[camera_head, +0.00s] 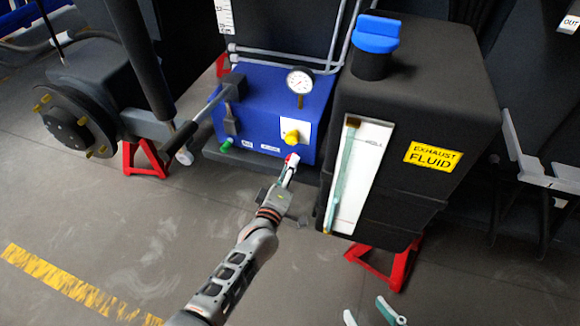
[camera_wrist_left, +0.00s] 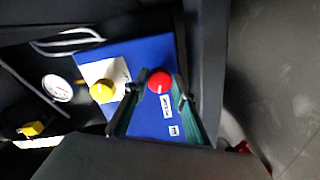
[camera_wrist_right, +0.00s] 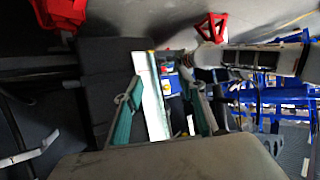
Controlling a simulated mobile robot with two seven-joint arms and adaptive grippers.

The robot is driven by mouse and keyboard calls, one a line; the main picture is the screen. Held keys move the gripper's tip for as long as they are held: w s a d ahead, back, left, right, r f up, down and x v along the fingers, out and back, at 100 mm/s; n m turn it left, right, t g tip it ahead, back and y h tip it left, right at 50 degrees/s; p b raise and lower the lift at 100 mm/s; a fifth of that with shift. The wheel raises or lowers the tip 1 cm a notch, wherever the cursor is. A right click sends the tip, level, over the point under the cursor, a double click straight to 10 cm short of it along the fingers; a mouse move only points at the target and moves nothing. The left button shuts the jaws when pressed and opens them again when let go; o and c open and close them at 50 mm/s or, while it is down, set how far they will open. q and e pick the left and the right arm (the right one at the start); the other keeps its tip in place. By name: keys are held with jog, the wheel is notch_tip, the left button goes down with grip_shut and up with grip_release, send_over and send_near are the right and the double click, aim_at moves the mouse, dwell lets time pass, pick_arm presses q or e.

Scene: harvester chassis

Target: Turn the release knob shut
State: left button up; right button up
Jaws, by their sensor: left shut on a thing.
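A blue box (camera_head: 258,105) carries a red knob (camera_head: 292,158) low on its front right, beside a yellow knob (camera_head: 292,136) on a white plate. I cannot read which is labelled as release. My left gripper (camera_head: 289,168) is at the red knob, which sits between its fingertips in the left wrist view (camera_wrist_left: 160,82); it is shut on this knob. The knob's exact turn angle is too small to tell. My right gripper (camera_head: 371,314) shows only its fingertips at the bottom edge of the head view. In the right wrist view its fingers (camera_wrist_right: 162,88) are apart and empty.
A black exhaust fluid tank (camera_head: 428,100) with a blue cap (camera_head: 375,36) stands close to the right of the blue box. A round gauge (camera_head: 300,80) rises from the box. A brake disc (camera_head: 75,122) and red stand (camera_head: 145,160) are at left. The floor in front is clear.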

aim_at(291, 140)
pick_arm(q)
jog(key=m, duration=1.1)
jog(key=shift+a+f+m+b, duration=0.1)
jog(key=shift+f+m+b, duration=0.05)
jog(key=shift+m+b, duration=0.25)
jog(key=shift+t, duration=0.3)
jog(key=o, duration=1.1)
notch_tip(291, 140, up, 10)
jog(key=shift+r, duration=0.1)
